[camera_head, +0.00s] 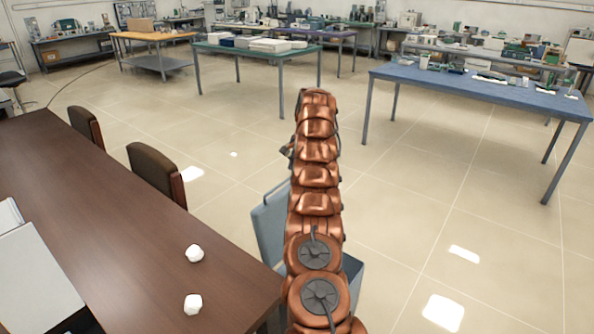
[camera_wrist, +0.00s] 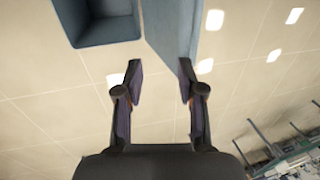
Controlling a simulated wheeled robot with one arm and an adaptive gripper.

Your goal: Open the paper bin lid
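The blue-grey paper bin stands on the floor beside the desk, largely hidden behind my copper arm in the head view, where part of its body (camera_head: 352,276) shows. Its lid (camera_head: 268,226) stands raised, left of my arm. In the wrist view the hollow bin (camera_wrist: 107,30) is at the upper left, and the lid (camera_wrist: 174,24) is a steep panel at top centre. My gripper (camera_wrist: 159,68) is open, with its fingers apart and nothing held. The lid's lower end is near the right fingertip; I cannot tell whether they touch. The head view does not clearly show my gripper.
Two white crumpled paper pieces (camera_head: 194,253) (camera_head: 192,304) lie on the brown desk (camera_head: 110,235) at left. Two dark chairs (camera_head: 155,172) (camera_head: 86,125) stand along it. A blue table (camera_head: 480,88) and a green table (camera_head: 258,50) stand farther back. The tiled floor at right is clear.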

